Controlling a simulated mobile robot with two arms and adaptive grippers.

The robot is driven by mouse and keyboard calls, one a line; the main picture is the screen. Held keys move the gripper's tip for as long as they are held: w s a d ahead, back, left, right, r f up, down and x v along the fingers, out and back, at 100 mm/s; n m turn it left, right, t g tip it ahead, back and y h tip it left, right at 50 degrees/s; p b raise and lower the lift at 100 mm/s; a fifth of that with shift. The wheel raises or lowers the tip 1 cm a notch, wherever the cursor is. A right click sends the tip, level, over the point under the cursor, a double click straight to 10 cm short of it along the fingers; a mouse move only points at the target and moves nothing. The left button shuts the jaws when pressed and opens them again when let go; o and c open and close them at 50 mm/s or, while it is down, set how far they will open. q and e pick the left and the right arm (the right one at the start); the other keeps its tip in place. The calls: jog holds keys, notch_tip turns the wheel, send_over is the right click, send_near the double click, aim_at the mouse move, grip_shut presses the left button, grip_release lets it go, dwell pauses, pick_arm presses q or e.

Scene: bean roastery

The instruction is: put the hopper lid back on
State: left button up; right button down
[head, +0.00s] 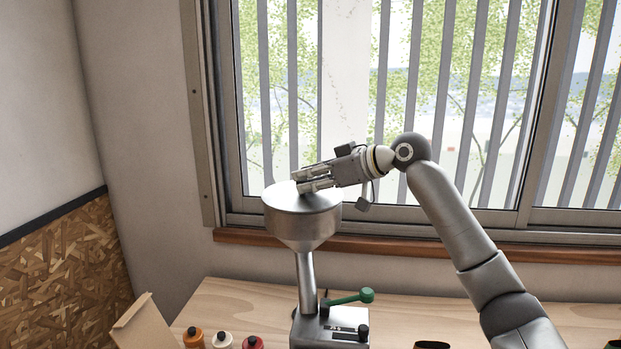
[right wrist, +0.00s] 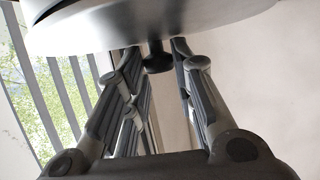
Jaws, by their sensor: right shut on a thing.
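The metal hopper (head: 300,229) is a funnel on a stem above the grinder base (head: 330,328). The flat round lid (head: 282,198) lies at the hopper's top in the head view. I cannot tell whether it is fully seated or slightly raised. In the right wrist view the lid (right wrist: 150,28) fills the top of the picture, with its dark knob (right wrist: 157,60) between the fingers. My right gripper (head: 299,181) comes in from the right, low over the lid, and is shut on the knob. The fingers hide the knob in the head view. My left gripper is out of view.
A green-knobbed lever (head: 347,298) sticks out of the grinder base. The barred window (head: 420,110) is close behind. The wooden counter (head: 240,299) has bare room.

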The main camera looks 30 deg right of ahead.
jog(key=c, duration=1.1)
grip_release()
jog(key=shift+c, duration=0.2)
jog(key=v, duration=1.2)
